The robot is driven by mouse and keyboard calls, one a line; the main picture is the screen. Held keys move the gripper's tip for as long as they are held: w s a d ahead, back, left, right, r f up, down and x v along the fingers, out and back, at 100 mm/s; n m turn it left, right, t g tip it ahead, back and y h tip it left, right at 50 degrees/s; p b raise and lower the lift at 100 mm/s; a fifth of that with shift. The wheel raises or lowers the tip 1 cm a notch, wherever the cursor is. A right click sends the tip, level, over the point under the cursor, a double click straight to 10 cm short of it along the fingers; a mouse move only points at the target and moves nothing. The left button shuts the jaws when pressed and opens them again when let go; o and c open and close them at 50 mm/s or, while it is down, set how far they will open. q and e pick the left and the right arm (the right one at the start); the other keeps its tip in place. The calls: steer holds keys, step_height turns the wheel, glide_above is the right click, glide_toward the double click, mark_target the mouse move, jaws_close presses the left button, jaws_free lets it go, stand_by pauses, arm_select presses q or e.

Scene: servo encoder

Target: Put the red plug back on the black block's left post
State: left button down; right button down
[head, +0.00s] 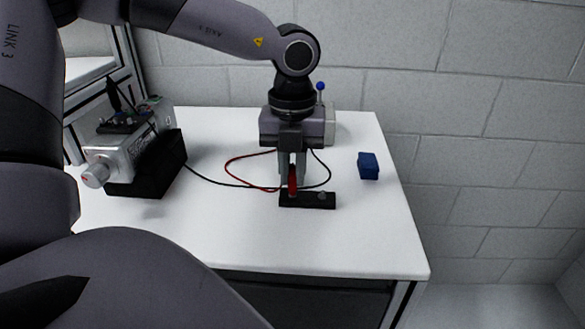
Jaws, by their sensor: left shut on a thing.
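The black block (310,203) lies flat near the front of the white table. A small grey post (322,195) shows on its right part. My left gripper (292,176) points down over the block's left part and is shut on the red plug (293,182). The plug is upright, with its lower end at the block's left part. The left post is hidden behind the plug, so I cannot tell whether the plug is seated on it. My right gripper is not in view.
A silver motor unit (118,150) on a black stand (148,181) is at the left. Red (232,160) and black (215,183) cables curve across the table. A blue block (368,166) lies at the right. The table's right front (385,240) is clear.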

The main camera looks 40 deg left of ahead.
arm_select(q)
steer(key=c, duration=1)
jaws_free()
steer(key=shift+r+p, duration=1.75)
steer(key=shift+r, duration=1.75)
